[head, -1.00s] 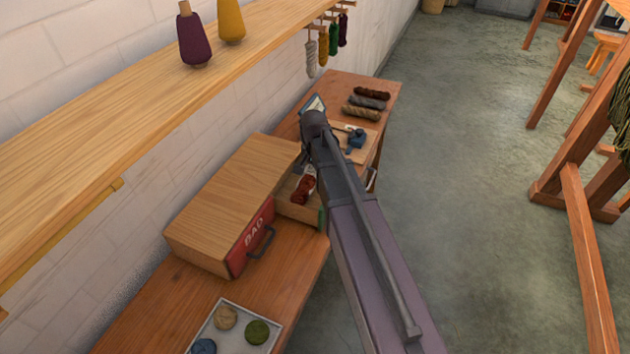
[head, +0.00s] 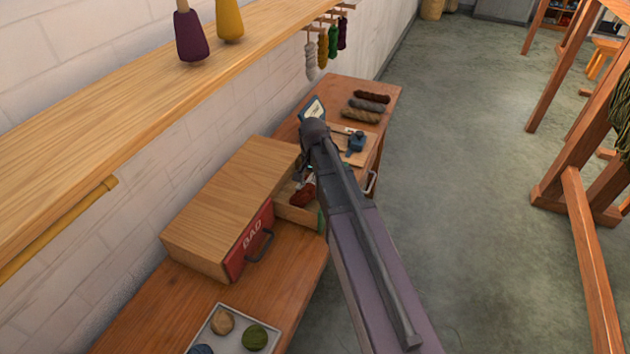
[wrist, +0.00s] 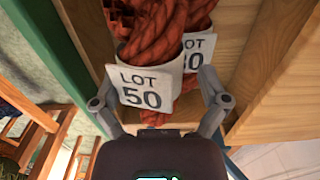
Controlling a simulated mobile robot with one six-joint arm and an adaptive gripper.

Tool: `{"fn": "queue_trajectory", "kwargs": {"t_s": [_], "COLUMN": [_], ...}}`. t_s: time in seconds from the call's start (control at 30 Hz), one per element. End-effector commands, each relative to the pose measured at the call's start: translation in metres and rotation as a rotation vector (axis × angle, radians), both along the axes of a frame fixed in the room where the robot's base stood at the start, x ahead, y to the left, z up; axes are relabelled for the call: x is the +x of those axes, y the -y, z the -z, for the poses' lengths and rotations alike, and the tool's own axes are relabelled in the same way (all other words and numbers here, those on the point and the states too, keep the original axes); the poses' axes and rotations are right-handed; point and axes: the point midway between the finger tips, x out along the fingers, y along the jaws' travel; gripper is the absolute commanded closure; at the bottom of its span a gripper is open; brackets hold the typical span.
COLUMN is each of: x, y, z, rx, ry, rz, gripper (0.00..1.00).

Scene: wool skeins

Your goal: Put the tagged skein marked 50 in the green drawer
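A red twisted skein (wrist: 155,40) with a white tag reading LOT 50 (wrist: 140,87) lies between my fingers in the wrist view. My gripper (wrist: 158,88) looks open, one finger on each side of the tag; contact is hard to judge. A second red skein (wrist: 200,20), its tag partly hidden and ending in 0, lies just behind. Both appear in or over an open wooden drawer, whose green front (wrist: 38,60) runs along the left. In the head view the open drawer (head: 297,214) holds red wool (head: 302,195), and my arm hides most of it and the gripper.
A wooden cabinet (head: 215,200) has a closed red drawer marked BAD (head: 250,240). A tray (head: 215,330) with wool balls stands in front. Several skeins (head: 366,106) lie at the bench's far end, near a blue device (head: 355,142). A shelf (head: 130,120) overhangs the left.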

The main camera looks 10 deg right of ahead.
Motion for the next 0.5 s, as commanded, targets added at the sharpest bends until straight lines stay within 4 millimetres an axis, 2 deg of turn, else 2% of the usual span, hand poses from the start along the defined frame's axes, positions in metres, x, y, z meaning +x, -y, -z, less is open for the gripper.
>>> {"fn": "queue_trajectory", "kwargs": {"t_s": [0.5], "x": [0.0000], "y": [-0.0006], "z": [-0.0028], "rx": [0.000], "ry": [0.000], "rz": [-0.001], "gripper": [0.00]}}
